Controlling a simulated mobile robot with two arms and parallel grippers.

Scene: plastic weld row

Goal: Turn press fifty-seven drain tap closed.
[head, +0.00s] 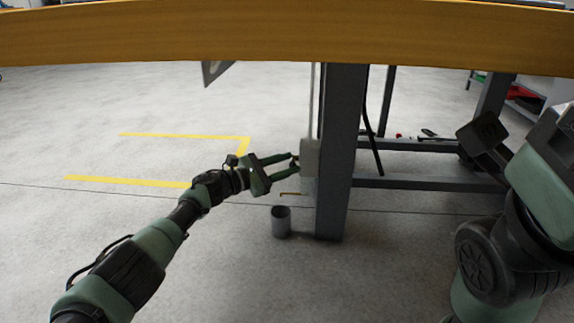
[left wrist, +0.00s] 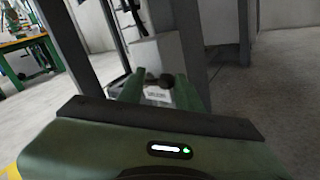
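A light grey box (head: 310,158) hangs on the near side of the dark table leg, below a thin vertical pipe. A short brass-coloured piece (head: 290,194) sticks out to the left at its lower end; I cannot tell if it is spout or handle. My left gripper (head: 296,160) reaches in from the left, fingertips at the box's left side. In the left wrist view, small dark parts (left wrist: 158,80) lie between the green fingers, in front of a pale label (left wrist: 157,96). Whether the tips hold a tap handle is unclear.
A grey cup (head: 281,222) stands on the floor left of the dark leg (head: 339,150), below the brass piece. The yellow tabletop edge (head: 290,35) crosses above. Grey crossbars (head: 430,184) run right from the leg. Floor with yellow lines is open to the left.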

